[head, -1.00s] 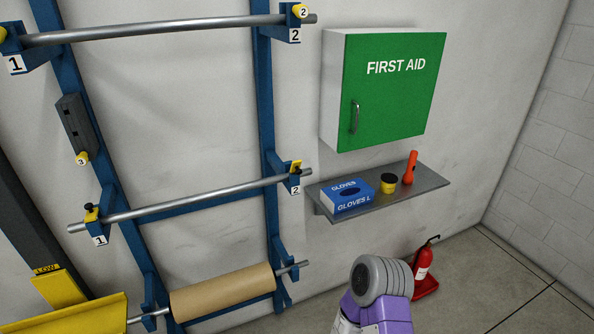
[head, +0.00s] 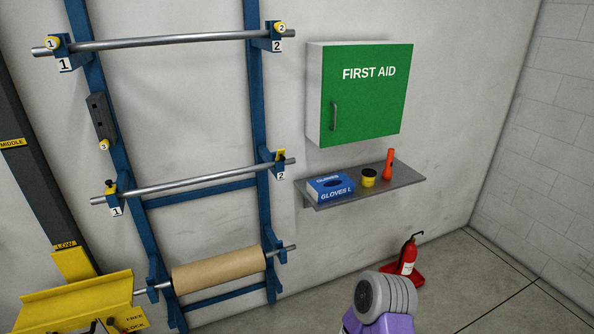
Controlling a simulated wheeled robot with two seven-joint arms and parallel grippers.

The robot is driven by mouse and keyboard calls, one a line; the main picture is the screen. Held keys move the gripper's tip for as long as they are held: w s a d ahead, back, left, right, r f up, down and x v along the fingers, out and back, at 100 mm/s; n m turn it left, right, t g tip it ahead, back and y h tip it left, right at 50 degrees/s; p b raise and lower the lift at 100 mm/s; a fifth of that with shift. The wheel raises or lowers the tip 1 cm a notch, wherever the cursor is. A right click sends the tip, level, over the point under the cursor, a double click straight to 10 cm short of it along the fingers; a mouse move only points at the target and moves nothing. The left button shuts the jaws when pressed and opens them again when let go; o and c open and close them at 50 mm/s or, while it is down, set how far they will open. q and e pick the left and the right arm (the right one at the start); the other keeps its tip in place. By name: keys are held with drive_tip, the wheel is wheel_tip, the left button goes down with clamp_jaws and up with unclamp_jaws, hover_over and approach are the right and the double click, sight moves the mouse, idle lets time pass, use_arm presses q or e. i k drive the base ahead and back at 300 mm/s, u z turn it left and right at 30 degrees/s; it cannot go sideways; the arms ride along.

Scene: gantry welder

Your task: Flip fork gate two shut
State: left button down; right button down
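A blue rack holds a middle steel rod (head: 190,183) in two forks. The fork marked 2 (head: 282,175) is at its right end, with a small yellow gate (head: 279,154) and a black knob standing above the rod. Whether this gate is open or shut is too small to tell. The fork marked 1 (head: 116,211) at the left end has a similar yellow gate (head: 111,187). The upper rod (head: 165,42) also has brackets marked 1 and 2, with round numbered yellow knobs. Neither of my grippers is in view; part of my arm shows at the bottom right.
A brown paper roll (head: 218,271) hangs on the lowest rod, beside a yellow trough (head: 78,298). Right of the rack are a green first aid cabinet (head: 367,100), a shelf (head: 405,184) with gloves box (head: 331,189), and a fire extinguisher (head: 408,258). Floor at right is clear.

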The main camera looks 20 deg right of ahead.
sight(280, 153)
drive_tip(key=u, duration=0.5)
drive_tip(key=i, duration=1.05)
drive_tip(key=z, duration=0.5)
